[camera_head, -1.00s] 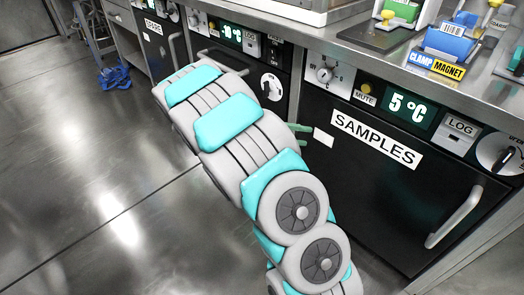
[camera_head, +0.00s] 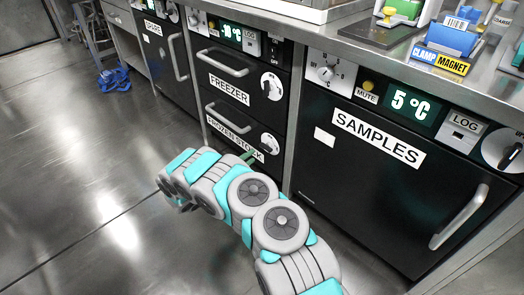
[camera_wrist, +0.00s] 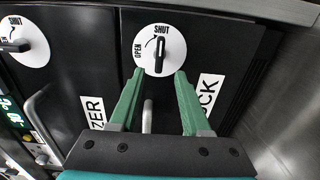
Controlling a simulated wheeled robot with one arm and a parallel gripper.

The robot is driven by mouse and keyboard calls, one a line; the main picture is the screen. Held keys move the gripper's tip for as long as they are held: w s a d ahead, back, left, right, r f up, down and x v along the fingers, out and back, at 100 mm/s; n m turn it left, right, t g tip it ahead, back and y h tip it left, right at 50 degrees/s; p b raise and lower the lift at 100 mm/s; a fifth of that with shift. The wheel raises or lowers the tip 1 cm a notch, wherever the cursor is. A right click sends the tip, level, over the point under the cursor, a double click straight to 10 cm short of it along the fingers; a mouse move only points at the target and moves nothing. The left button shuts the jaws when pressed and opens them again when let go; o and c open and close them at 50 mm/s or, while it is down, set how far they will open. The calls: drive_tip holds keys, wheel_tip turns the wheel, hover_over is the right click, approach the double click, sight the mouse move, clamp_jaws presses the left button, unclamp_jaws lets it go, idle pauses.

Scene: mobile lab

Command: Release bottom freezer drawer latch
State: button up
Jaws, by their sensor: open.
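The bottom freezer drawer (camera_head: 222,138), labelled FROZEN STOCK, is closed below the FREEZER drawer. Its latch is a black knob on a white round dial; it shows in the wrist view (camera_wrist: 160,56) and partly in the head view (camera_head: 270,142). In the wrist view the knob lines up with SHUT; OPEN is printed to its left. My gripper (camera_wrist: 160,76) has its green fingers apart, with the tips just short of the dial's lower edge and nothing held. The drawer's bar handle (camera_wrist: 148,117) shows between the fingers. In the head view my arm hides the drawer's lower part.
The upper FREEZER drawer has its own latch dial (camera_head: 271,86) and handle (camera_head: 222,62). A SAMPLES door (camera_head: 385,170) with a protruding handle (camera_head: 459,217) stands to the right.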

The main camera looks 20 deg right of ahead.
sight(267, 147)
drive_tip(key=x, duration=0.7)
drive_tip(key=shift+d, duration=0.2)
drive_tip(key=shift+c, duration=0.4)
clamp_jaws()
